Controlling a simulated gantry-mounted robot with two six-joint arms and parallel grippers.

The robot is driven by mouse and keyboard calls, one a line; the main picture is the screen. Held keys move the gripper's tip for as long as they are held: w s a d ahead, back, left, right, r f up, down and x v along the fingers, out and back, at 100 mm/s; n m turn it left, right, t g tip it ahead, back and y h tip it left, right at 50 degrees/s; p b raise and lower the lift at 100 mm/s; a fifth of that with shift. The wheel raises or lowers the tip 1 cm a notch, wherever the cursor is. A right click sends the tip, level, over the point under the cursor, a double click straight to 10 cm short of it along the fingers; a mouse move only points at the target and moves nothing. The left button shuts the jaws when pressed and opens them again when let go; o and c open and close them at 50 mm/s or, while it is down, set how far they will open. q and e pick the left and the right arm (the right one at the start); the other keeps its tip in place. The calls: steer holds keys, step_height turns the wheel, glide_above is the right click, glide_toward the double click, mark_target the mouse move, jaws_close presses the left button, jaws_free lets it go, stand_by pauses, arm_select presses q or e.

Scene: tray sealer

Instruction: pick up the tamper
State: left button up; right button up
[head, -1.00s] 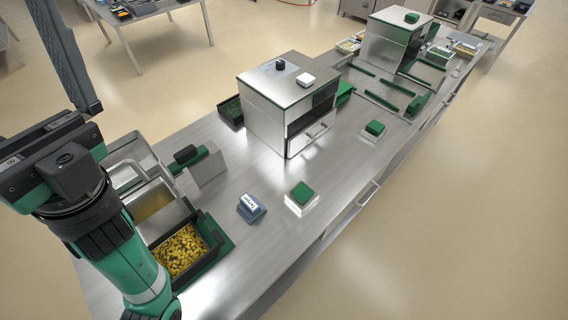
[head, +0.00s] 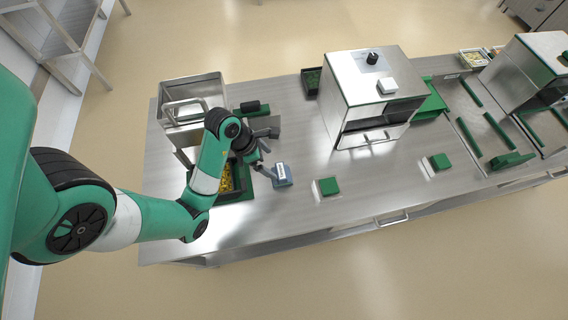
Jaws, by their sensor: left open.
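What looks like the tamper (head: 250,106) has a dark rounded handle and lies by a green strip and a grey metal block, near the steel container at the left end of the bench. My left gripper (head: 264,152) is open and empty, just below the tamper in the picture, beside the food tray and the blue block. The fingers are small and dark here, and I see no contact with the tamper. My forearm hides part of the tray and container. My right gripper is out of view.
A dark tray of yellow food (head: 228,178) is partly under my arm. A blue labelled block (head: 283,175) sits just right of the gripper. A green-topped pad (head: 328,186) and a steel sealer box (head: 352,84) stand farther right. Bare bench lies between them.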

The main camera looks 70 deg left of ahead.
mark_target(280, 170)
arm_select(q)
steer(key=b+x, duration=0.3)
steer(key=x, duration=0.1)
steer(key=shift+s+f, duration=0.1)
steer(key=shift+w+f+b, duration=0.2)
steer(key=shift+f+b, duration=0.1)
steer(key=b+x, duration=0.3)
steer(key=x, duration=0.2)
steer(key=shift+w+d, duration=0.1)
steer(key=shift+r, duration=0.1)
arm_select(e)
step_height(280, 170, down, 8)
arm_select(q)
steer(key=c, duration=1.5)
